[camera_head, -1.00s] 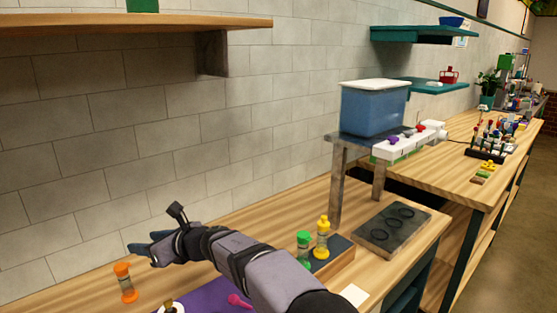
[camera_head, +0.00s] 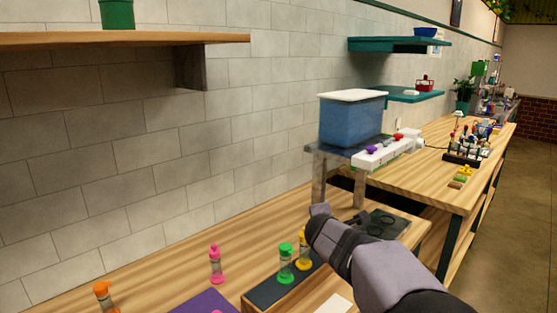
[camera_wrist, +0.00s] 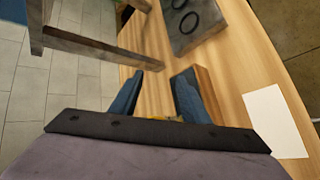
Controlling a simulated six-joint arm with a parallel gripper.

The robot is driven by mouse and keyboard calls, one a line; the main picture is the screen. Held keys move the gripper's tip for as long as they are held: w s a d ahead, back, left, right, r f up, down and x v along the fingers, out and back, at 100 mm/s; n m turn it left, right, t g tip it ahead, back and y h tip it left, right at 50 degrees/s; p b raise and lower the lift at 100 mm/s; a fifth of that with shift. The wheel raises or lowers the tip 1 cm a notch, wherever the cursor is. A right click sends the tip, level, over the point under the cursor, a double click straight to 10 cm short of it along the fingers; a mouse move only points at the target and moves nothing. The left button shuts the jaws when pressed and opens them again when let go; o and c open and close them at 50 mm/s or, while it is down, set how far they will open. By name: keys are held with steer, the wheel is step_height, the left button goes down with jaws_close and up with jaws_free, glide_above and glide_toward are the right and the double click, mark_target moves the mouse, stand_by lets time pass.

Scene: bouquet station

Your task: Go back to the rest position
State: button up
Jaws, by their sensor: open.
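My gripper shows in the wrist view (camera_wrist: 160,74) as two blue fingers set apart, with only bare wood visible between their tips. In the head view my arm reaches in from the lower right and ends above the near bench (camera_head: 150,275), close to the yellow-capped timer; the fingers themselves are hidden there. The yellow timer (camera_head: 304,262) and green timer (camera_head: 285,272) stand upright on a dark-topped wooden block (camera_head: 265,294). A pink timer (camera_head: 215,264) stands on the bench to their left. An orange timer (camera_head: 104,295) is at the lower left, partly cut off.
A dark plate with rings (camera_head: 385,222) lies behind my arm. A white card (camera_head: 335,304) and purple mat (camera_head: 205,302) lie in front. A wooden shelf (camera_head: 120,40) overhangs upper left.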

steer(key=s+d+f+m+g+p, duration=0.2)
steer(key=s+f+m+g, duration=0.15)
steer(key=s+m, duration=0.45)
steer(key=s+d+f+m+g+p, duration=0.25)
steer(key=s+f, duration=0.25)
steer(key=s, duration=0.8)
steer(key=s+a+f+m+g+y+p, duration=0.1)
steer(key=s+m, duration=0.3)
steer(key=s, duration=0.5)
steer(key=s+a+f+m+g+y+p, duration=0.1)
steer(key=s+f+m+g, duration=0.2)
steer(key=s, duration=0.6)
steer(key=shift+s+a+f+m+g+y, duration=0.15)
steer(key=shift+a+f+m+g+y, duration=0.25)
steer(key=shift+m, duration=0.45)
